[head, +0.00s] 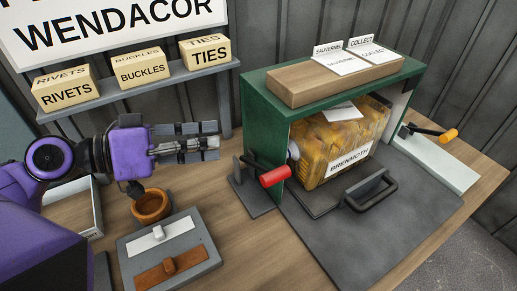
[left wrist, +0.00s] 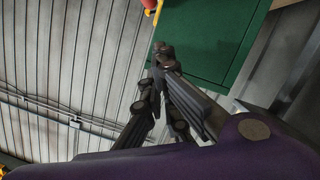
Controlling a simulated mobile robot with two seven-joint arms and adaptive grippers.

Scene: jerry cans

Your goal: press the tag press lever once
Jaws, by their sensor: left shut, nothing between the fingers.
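A lever with a red grip (head: 274,177) stands on a dark base at the left side of a green housing (head: 262,125). A second lever with a yellow-orange grip (head: 448,136) stands at the housing's right, by a pale plate. No label shows which one is the tag press lever. My left gripper (head: 217,142) is shut and empty, level above the table, left of the housing and apart from the red grip. Its fingers (left wrist: 156,78) also show in the left wrist view, before a green surface (left wrist: 208,38). My right gripper is out of view.
A yellowish can labelled BRENMOTH (head: 338,145) sits inside the housing, with a black handle (head: 370,190) in front. A grey plate with white and brown pieces (head: 192,268) and an orange-brown bowl (head: 151,207) lie below my left gripper. Boxes stand on a shelf (head: 150,85) behind.

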